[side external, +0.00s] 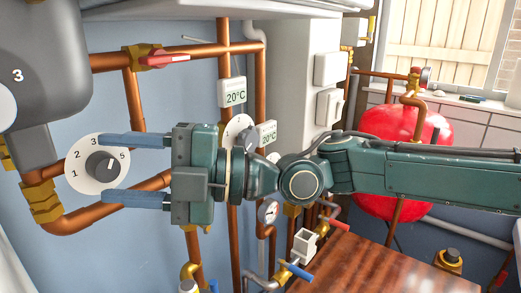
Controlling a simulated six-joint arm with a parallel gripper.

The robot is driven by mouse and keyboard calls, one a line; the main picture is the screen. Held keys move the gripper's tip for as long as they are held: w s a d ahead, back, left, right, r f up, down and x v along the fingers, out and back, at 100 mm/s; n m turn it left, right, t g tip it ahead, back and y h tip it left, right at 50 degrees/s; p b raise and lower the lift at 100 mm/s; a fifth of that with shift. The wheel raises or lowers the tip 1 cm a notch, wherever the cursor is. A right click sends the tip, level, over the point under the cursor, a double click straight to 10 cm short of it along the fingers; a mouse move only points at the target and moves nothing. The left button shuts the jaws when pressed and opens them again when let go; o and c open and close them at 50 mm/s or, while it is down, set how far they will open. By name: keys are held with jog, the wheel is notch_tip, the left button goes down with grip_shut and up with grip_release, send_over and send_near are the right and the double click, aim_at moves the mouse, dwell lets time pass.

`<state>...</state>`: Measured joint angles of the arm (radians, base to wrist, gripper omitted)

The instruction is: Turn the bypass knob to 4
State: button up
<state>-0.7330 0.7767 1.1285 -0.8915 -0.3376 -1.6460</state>
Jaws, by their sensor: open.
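A dark grey knob (101,164) sits on a round white dial (80,184) at the left of the side external view. The numbers 1, 2, 3 and 5 show; the spot between 3 and 5 is covered by a finger. A pale mark on the knob appears to face right, roughly toward 5. No bypass lettering is readable. My gripper (104,169) is open, one blue finger above the knob and one below, with gaps to the knob on both sides. Whether the fingers reach the knob's depth cannot be told.
A second white dial (237,124) is partly hidden behind my gripper. Copper pipes (135,101) surround the dial, with a red-handled valve (165,60) above. A grey tank (45,55) is at upper left. A red vessel (385,127) and wooden top (365,265) lie right.

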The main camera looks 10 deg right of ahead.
jog(key=shift+r+n+h, duration=0.25)
jog(key=shift+n+h, duration=0.65)
jog(key=shift+d, duration=0.9)
jog(key=d+m+t+h, duration=0.5)
jog(key=d+m, duration=0.6)
jog(key=d, duration=1.7)
jog(key=shift+w+d+f+t+h, duration=0.15)
jog(key=shift+w+d+t+h, duration=0.15)
jog(key=shift+h, duration=0.3)
jog(key=shift+a, duration=0.1)
jog(key=w+a+f+m+t+y, duration=0.1)
jog(key=a+f+m+t, duration=0.15)
jog(key=a, duration=0.45)
jog(key=s+a+f+m+t+y, duration=0.1)
jog(key=s+a+f+t+y, duration=0.1)
jog(key=s+a+y, duration=0.3)
jog(key=s+a+t, duration=0.1)
jog(key=s+a, duration=0.3)
jog(key=a, duration=0.3)
jog(key=shift+s+a+y, duration=0.25)
jog(key=shift+s+y, duration=0.05)
jog(key=shift+s, duration=0.1)
